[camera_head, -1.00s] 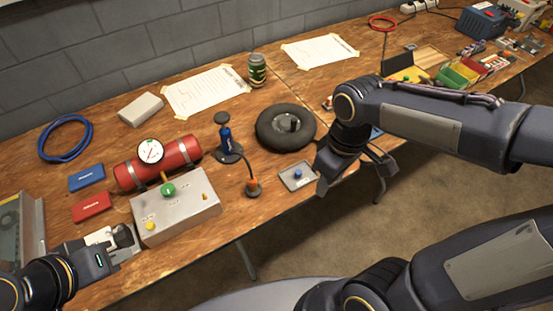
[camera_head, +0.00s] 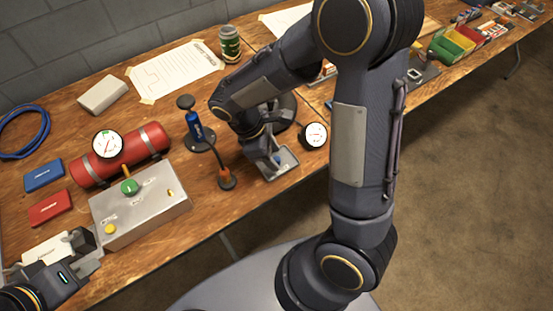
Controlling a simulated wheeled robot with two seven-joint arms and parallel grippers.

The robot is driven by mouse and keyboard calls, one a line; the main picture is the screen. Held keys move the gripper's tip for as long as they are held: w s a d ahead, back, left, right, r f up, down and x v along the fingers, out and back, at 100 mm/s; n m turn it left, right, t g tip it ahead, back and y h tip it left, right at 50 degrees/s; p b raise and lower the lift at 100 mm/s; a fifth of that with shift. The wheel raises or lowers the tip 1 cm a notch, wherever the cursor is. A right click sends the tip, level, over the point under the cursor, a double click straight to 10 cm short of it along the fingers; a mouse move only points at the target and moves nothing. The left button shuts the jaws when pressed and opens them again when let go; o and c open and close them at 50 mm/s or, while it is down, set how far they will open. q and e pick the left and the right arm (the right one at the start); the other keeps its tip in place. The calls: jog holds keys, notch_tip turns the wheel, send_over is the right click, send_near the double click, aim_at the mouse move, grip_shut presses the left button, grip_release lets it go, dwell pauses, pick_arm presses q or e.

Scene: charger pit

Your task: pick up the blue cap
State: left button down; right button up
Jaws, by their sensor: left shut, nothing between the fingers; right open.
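The blue cap (camera_head: 278,159) sits in the small grey tray (camera_head: 287,169) near the front edge of the workbench. Only a bit of blue shows, as my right gripper covers most of it. My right gripper (camera_head: 272,163) is open, pointing down over the tray with its fingers close around or beside the cap; I cannot tell whether they touch it. My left gripper (camera_head: 84,250) is shut and empty at the lower left, by the front left corner of the grey control box.
The orange-tipped hose (camera_head: 226,179) and blue pump (camera_head: 196,128) stand just left of my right gripper. A round gauge (camera_head: 314,135) is right of the tray. The grey control box (camera_head: 140,205) and red tank (camera_head: 122,155) fill the left. My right arm hides part of the bench.

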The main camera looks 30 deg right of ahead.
jog(key=shift+s+d+f, duration=0.15)
jog(key=shift+d+f, duration=0.05)
jog(key=shift+f, duration=0.35)
grip_shut()
jog(key=shift+r, duration=0.1)
